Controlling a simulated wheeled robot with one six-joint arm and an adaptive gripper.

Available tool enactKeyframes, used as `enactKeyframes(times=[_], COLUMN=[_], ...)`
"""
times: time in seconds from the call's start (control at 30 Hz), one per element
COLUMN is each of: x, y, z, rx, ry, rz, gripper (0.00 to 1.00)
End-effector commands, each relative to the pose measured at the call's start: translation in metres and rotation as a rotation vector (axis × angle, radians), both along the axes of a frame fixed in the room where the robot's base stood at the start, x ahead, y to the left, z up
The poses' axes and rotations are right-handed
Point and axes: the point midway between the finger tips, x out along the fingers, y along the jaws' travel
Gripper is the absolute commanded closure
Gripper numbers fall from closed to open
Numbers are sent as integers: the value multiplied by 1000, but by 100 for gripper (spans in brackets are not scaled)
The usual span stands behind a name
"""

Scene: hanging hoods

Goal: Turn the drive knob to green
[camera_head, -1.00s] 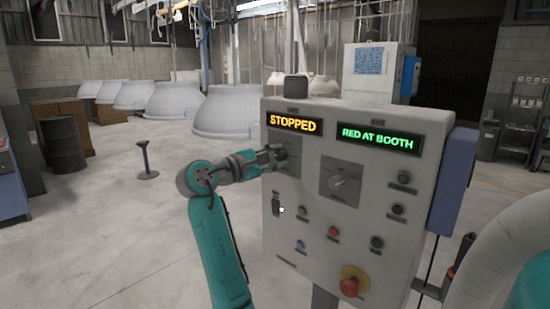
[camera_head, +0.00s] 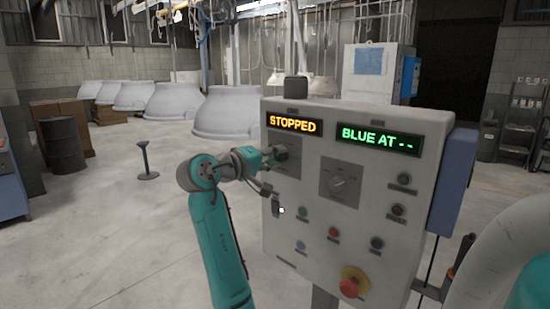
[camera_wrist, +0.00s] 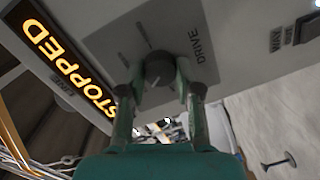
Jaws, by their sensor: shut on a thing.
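The drive knob (camera_wrist: 158,66) is dark and round. It sits on a grey plate lettered DRIVE (camera_wrist: 200,50) in the wrist view. My gripper (camera_wrist: 158,88) has one finger on each side of the knob and is shut on it. In the head view my gripper (camera_head: 278,154) is at the panel's upper left, below the STOPPED display (camera_head: 294,124), and hides the knob. The green display (camera_head: 377,139) reads "BLUE AT --". The knob's pointer and any colour marks are too dark to read.
The control panel (camera_head: 320,230) also carries a second knob (camera_head: 340,184), several push buttons and a red emergency stop (camera_head: 354,281). A blue box (camera_head: 452,185) is on its right side. Pale hoods (camera_head: 230,112) stand behind. The floor to the left is mostly clear.

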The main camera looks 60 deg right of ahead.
Motion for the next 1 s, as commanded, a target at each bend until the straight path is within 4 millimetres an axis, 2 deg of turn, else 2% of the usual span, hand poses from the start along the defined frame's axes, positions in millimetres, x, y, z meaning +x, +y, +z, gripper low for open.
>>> enactKeyframes(times=[1.0], x=[-3], y=[1], z=[-1], rx=[-213], ry=[-893], rz=[-1], gripper=[100])
